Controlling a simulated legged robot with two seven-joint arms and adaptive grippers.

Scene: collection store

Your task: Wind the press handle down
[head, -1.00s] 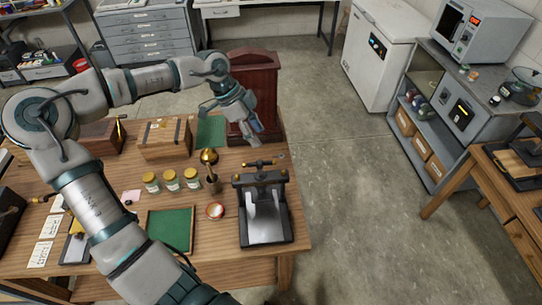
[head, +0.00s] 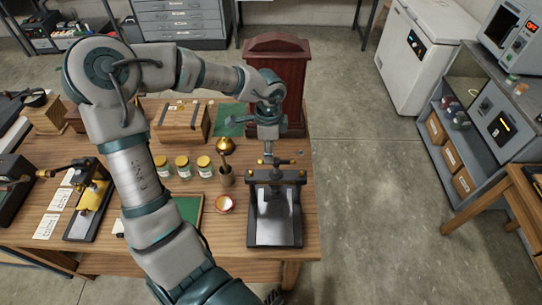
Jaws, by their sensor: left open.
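The press (head: 275,232) is a black frame with a pale metal bed, standing upright at the right front of the wooden table. Its handle (head: 284,162) is a short dark bar with brass-coloured parts on top of the press. My left gripper (head: 268,149) points down just above and behind the handle, close to its left part. It is open with nothing seen between its fingers. Whether the fingers touch the handle is too small to tell. My right gripper is not seen.
A brass-topped tool in a holder (head: 226,165), several lidded jars (head: 183,166) and a small bowl (head: 225,204) stand left of the press. A dark red wooden cabinet (head: 278,75) stands behind. A wooden box (head: 181,122) is back left. Floor right of the table is clear.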

